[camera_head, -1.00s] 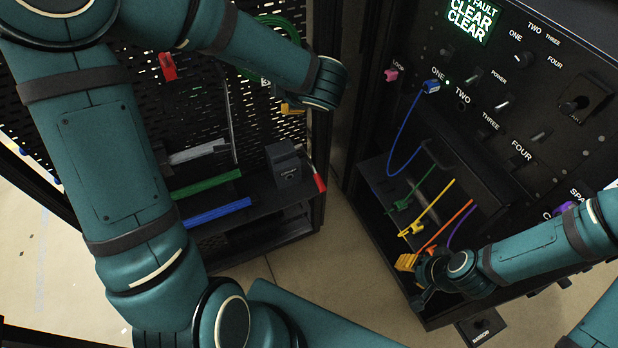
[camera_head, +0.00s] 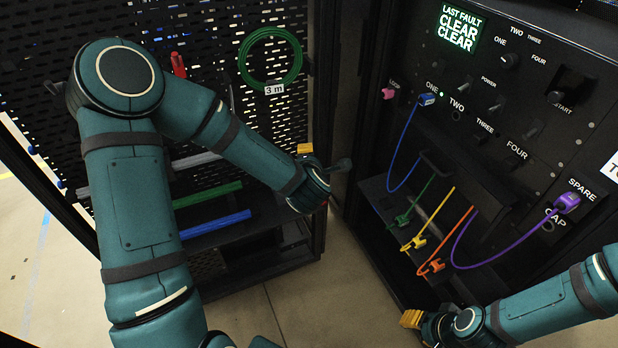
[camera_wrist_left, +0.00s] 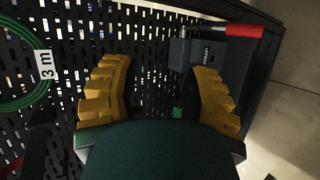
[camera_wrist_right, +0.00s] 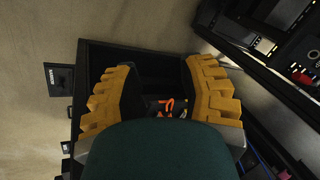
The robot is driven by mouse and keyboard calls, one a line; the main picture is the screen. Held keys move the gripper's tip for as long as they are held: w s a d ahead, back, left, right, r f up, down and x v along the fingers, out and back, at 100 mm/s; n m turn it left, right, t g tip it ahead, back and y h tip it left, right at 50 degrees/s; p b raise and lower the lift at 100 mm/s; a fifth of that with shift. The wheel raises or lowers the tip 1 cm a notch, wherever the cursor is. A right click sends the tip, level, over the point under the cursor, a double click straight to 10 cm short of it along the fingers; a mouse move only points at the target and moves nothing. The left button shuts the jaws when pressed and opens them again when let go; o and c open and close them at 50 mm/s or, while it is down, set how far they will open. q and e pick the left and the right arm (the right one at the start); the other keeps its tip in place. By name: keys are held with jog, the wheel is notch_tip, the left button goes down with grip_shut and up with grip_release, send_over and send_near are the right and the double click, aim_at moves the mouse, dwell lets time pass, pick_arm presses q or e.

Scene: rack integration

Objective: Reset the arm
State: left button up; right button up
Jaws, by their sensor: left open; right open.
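My right gripper (camera_head: 425,325) is at the bottom right of the head view, in front of the black rack's lower shelf. In the right wrist view its yellow fingers (camera_wrist_right: 160,100) are spread apart with nothing between them. My left arm reaches across the left of the head view. Its gripper (camera_head: 306,150) is mostly hidden behind its own wrist, with one yellow finger showing. In the left wrist view the yellow fingers (camera_wrist_left: 158,95) are spread and empty, facing the perforated panel (camera_wrist_left: 140,40) and a dark grey crimp box (camera_wrist_left: 195,55).
The rack panel (camera_head: 540,125) at right carries switches and a lit fault display (camera_head: 458,27). Blue (camera_head: 403,135), purple (camera_head: 480,264), orange (camera_head: 450,238) and yellow (camera_head: 437,212) cables hang at it. A green coil (camera_head: 269,57) hangs on the pegboard. Bare floor (camera_head: 335,265) lies between the racks.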

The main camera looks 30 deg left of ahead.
pick_arm(q)
jog(key=s+d+f+m+g+h, duration=0.2)
jog(key=s+d+f+m+h, duration=0.2)
jog(key=d+f+m, duration=0.3)
jog(key=s+d+f+m+g+h, duration=0.2)
jog(key=s+d+f+m+h, duration=0.2)
jog(key=d+f+m, duration=0.3)
jog(key=s+d+f+m+g, duration=0.1)
jog(key=s+f+m+g, duration=0.1)
jog(key=s, duration=0.4)
jog(key=s+d+f+m+g+h, duration=0.1)
jog(key=s+d+f+m+g, duration=0.1)
jog(key=s+f+m, duration=0.3)
jog(key=shift+s+f+m+g, duration=0.25)
jog(key=shift+s+m+g, duration=0.45)
jog(key=shift+s+m, duration=0.2)
pick_arm(e)
jog(key=shift+s+a+f, duration=0.2)
jog(key=shift+s+f, duration=0.45)
jog(key=shift+s, duration=0.2)
pick_arm(q)
jog(key=shift+a, duration=0.1)
